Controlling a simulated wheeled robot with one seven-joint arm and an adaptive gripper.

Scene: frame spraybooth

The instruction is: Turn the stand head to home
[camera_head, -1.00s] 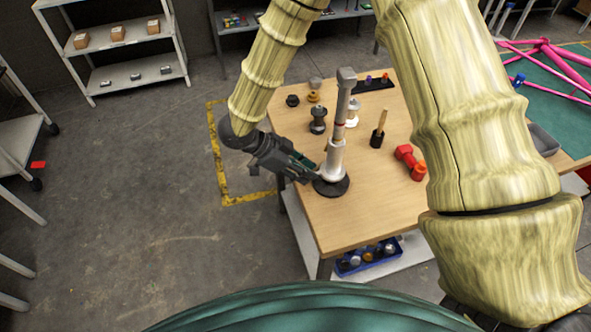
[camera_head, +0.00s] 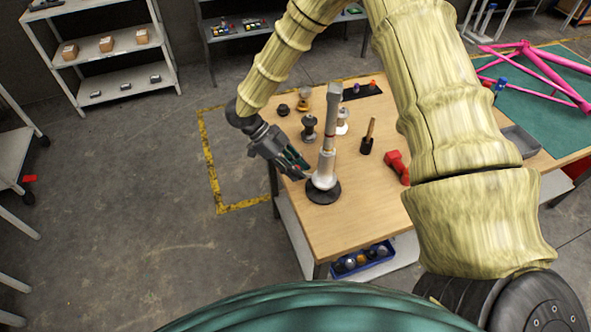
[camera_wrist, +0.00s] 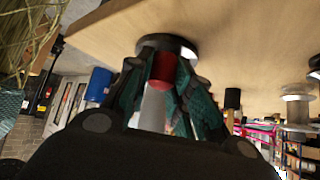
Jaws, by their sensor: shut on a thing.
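The stand (camera_head: 325,165) rises upright from a round dark base (camera_head: 323,194) near the left edge of the wooden table. It has a pale lower column, a red band partway up and a grey upper part. My gripper (camera_head: 303,170) reaches in from the left, low on the stand, and is shut on part of it. In the wrist view the fingers (camera_wrist: 160,95) flank a pale piece (camera_wrist: 153,108) with a red part (camera_wrist: 162,68) beyond it, below the dark disc (camera_wrist: 167,43). The exact contact is partly hidden by the fingers.
Behind the stand are a grey spool (camera_head: 309,128), a white spool (camera_head: 342,121) and a wooden-handled tool (camera_head: 368,137). A red object (camera_head: 396,165) lies to the right. A blue bin (camera_head: 362,260) sits below the table (camera_head: 370,205). Open floor lies left of the table.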

